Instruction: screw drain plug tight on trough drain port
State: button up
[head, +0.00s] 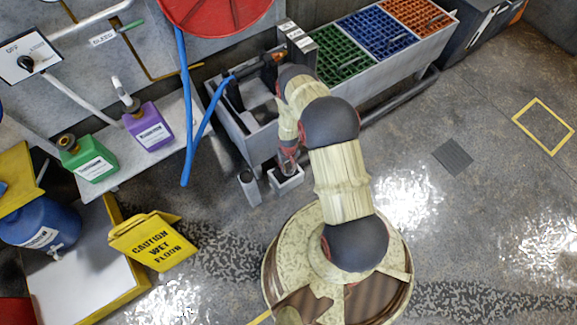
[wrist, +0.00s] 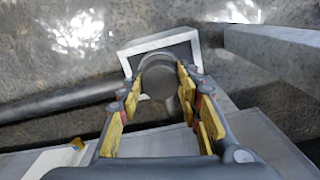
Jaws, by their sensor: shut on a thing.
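In the wrist view the fingers of my gripper (wrist: 159,97), with yellow pads, stand on both sides of a dark grey round piece (wrist: 158,77). The gripper is shut on this piece, which looks like the drain plug. In the head view my gripper (head: 288,162) points down at the front of the grey trough (head: 246,148), just above a small white open box on the floor (head: 287,185). The plug and the drain port cannot be made out there, hidden by my arm and gripper. I cannot tell how far the plug is seated.
A short grey post (head: 249,188) stands left of the box. A pipe (head: 385,108) runs low along the trough. A blue hose (head: 187,120) hangs to the left. A yellow wet-floor sign (head: 155,240) stands at lower left. The floor to the right is mostly clear.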

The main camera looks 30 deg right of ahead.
jog(key=c, duration=0.3)
jog(key=m, duration=0.6)
jog(key=shift+m, duration=0.4)
jog(key=o, duration=1.4)
jog(key=shift+r, duration=0.15)
jog(key=shift+c, duration=0.5)
jog(key=shift+r+p, duration=2.2)
jog(key=shift+r, duration=1.2)
